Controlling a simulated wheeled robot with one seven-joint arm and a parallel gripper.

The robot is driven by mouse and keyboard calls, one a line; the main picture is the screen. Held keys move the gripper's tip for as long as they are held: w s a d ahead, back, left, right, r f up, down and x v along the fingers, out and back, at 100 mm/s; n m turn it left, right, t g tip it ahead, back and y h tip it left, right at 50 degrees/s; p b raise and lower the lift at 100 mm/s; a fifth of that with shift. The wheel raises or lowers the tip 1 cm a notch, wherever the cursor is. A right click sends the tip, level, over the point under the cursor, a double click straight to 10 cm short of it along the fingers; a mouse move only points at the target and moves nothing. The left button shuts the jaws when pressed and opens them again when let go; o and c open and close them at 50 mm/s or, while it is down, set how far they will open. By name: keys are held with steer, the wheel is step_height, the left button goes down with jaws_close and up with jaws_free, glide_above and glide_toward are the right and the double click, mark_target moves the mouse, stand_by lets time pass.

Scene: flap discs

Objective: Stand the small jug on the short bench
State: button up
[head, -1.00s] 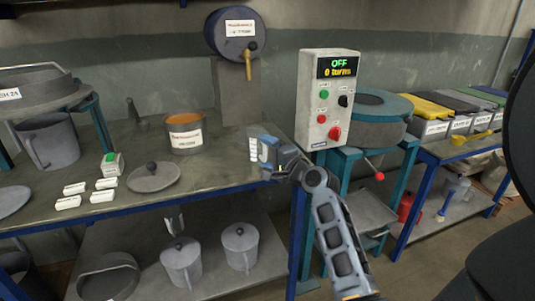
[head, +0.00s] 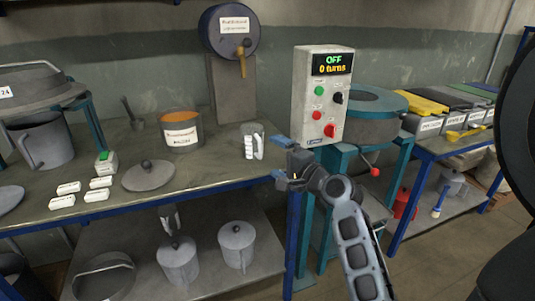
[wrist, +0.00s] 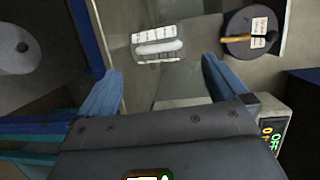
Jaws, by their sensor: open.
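The small jug (head: 251,141), grey with white marks and a pale handle, stands upright on the long left bench (head: 222,168), near its right end. It also shows in the wrist view (wrist: 158,46), ahead of and between my fingers but beyond their tips. My gripper (head: 281,157) is open and empty, just right of the jug and apart from it, by the bench's right end. Both fingers show in the wrist view (wrist: 162,72). A second blue-framed bench (head: 445,149) stands at the right; I cannot tell its full length.
A control box (head: 321,96) reading OFF and a teal-framed machine (head: 365,125) stand right of my gripper. An orange-filled pot (head: 181,130) and a drum with a tap (head: 229,32) are behind and left. Lidded bins (head: 428,124) and a yellow scoop (head: 465,133) occupy the right bench.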

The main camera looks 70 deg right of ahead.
steer(key=s+a+f+n+g+y, duration=0.1)
steer(key=s+a+f+n+y, duration=0.25)
steer(key=a, duration=0.85)
steer(key=s+a+f+n, duration=0.3)
steer(key=a+f+n, duration=0.3)
steer(key=a, duration=0.6)
steer(key=s+a+r+n+y, duration=0.3)
steer(key=s+a+n, duration=0.3)
steer(key=a+n, duration=0.1)
steer(key=s+a+r+n+t+y, duration=0.1)
steer(key=s+a+r+n+y, duration=0.2)
steer(key=s+a+n, duration=0.3)
steer(key=a+n, duration=0.2)
steer(key=a, duration=0.1)
